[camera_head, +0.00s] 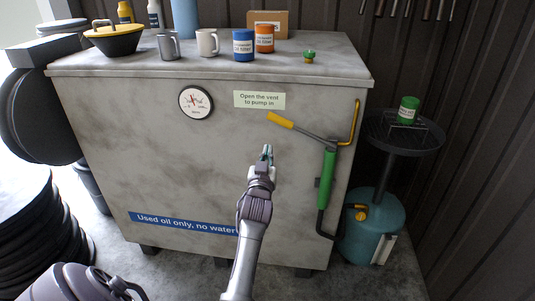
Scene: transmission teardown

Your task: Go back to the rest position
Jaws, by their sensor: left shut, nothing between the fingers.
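My right gripper is not in view. A grey and purple part of my own body shows at the bottom left.
The grey tank (130,140) carries a gauge (196,102), a yellow-handled lever (281,120) and cans and mugs on top. A teal canister (370,235) under a round black tray (425,140) stands right. Stacked tyres (35,240) stand left. Some floor is clear at lower right.

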